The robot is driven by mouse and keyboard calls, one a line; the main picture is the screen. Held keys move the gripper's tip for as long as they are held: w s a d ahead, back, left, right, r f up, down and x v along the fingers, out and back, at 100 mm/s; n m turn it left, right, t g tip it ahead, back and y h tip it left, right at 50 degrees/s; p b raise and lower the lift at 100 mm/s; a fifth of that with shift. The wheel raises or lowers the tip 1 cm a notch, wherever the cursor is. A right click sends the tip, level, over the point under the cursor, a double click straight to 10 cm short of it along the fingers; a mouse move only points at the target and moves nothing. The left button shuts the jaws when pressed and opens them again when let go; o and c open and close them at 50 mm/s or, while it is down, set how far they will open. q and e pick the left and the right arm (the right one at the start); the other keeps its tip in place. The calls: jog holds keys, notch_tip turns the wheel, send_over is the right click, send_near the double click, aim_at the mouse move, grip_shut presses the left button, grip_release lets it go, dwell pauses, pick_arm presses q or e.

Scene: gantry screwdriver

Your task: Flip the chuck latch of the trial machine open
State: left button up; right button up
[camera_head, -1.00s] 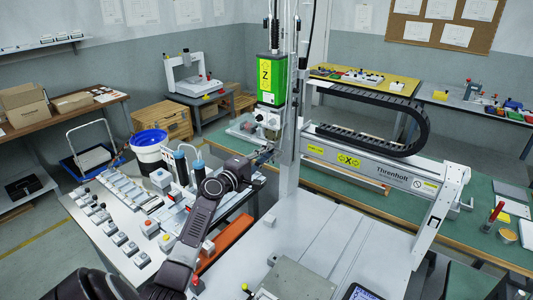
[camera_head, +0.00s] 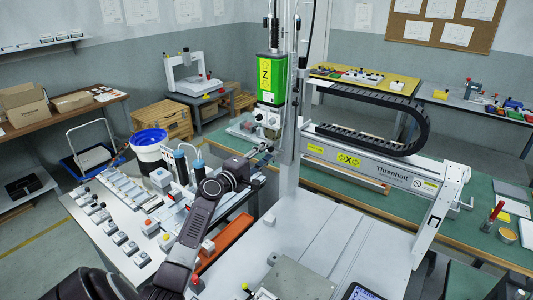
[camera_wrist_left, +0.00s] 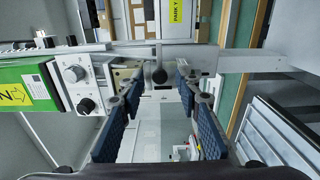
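The trial machine's green Z unit (camera_head: 271,80) stands on the gantry in the head view. In the left wrist view its green housing (camera_wrist_left: 28,93) is at the left, with a white knob block (camera_wrist_left: 80,82) beside it. A dark ball-ended lever (camera_wrist_left: 159,75), which looks like the chuck latch, shows between my left fingertips. My left gripper (camera_wrist_left: 157,84) is open, with its blue-padded fingers on either side of the lever; I cannot tell whether they touch it. In the head view my left gripper (camera_head: 264,158) is just below the Z unit. My right gripper is not in view.
The gantry's X beam (camera_head: 375,168) runs right from the upright beside my gripper. A blue-rimmed bucket (camera_head: 150,148) and several small parts stand on the white table (camera_head: 85,218) at left. An orange bar (camera_head: 225,243) lies near my forearm. The gantry's grey bed (camera_head: 325,235) is mostly clear.

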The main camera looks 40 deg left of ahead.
pick_arm(q)
jog(key=s, duration=0.7)
jog(key=shift+s+d, duration=0.25)
jog(key=shift+d, duration=0.2)
